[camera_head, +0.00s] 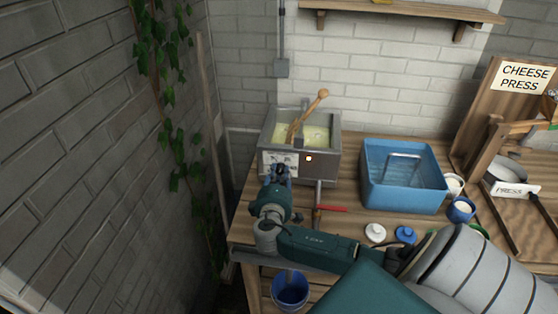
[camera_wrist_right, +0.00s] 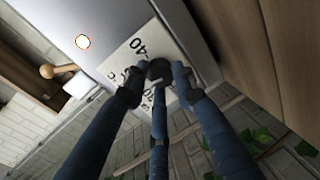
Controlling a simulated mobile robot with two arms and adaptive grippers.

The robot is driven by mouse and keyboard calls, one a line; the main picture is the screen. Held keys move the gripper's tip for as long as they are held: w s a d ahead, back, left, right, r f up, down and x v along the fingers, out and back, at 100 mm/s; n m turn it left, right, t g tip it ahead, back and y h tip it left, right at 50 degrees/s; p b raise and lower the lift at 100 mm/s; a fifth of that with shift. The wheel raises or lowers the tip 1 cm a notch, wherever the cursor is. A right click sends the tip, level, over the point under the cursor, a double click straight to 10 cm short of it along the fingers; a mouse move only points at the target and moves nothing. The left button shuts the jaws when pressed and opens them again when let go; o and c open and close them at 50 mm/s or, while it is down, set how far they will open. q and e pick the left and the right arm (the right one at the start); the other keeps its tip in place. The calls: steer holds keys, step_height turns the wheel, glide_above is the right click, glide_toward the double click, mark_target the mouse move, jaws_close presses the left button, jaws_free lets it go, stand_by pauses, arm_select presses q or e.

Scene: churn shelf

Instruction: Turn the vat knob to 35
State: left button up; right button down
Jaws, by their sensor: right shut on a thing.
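The metal vat (camera_head: 327,167) stands at the left end of the wooden table, with pale yellow contents and a wooden paddle (camera_head: 308,113) leaning in it. On its front is a white number dial plate (camera_head: 268,160); the wrist view shows the plate (camera_wrist_right: 122,60) with "40" readable and other numbers partly covered. The dark vat knob (camera_wrist_right: 159,70) sits between the fingers of my right gripper (camera_wrist_right: 160,85), which is shut on it. In the head view my right gripper (camera_head: 280,172) is at the vat's front. The knob's pointer and exact setting are hidden. My left gripper is not in view.
A lit orange lamp (camera_head: 309,158) is on the vat's front. A red-handled valve (camera_head: 331,209) sticks out below. A blue tub (camera_head: 403,205), small cups and lids, and a cheese press (camera_head: 487,120) stand to the right. A blue bucket (camera_head: 290,287) is below the table edge.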

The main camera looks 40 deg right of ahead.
steer(key=shift+s+a+f+m+b, duration=0.1)
steer(key=shift+f+m+b, duration=0.2)
steer(key=shift+m+b, duration=0.75)
steer(key=shift+r, duration=0.1)
steer(key=c, duration=1.4)
jaws_free()
steer(key=shift+r, duration=0.1)
steer(key=v, duration=1.2)
steer(key=shift+s, duration=0.1)
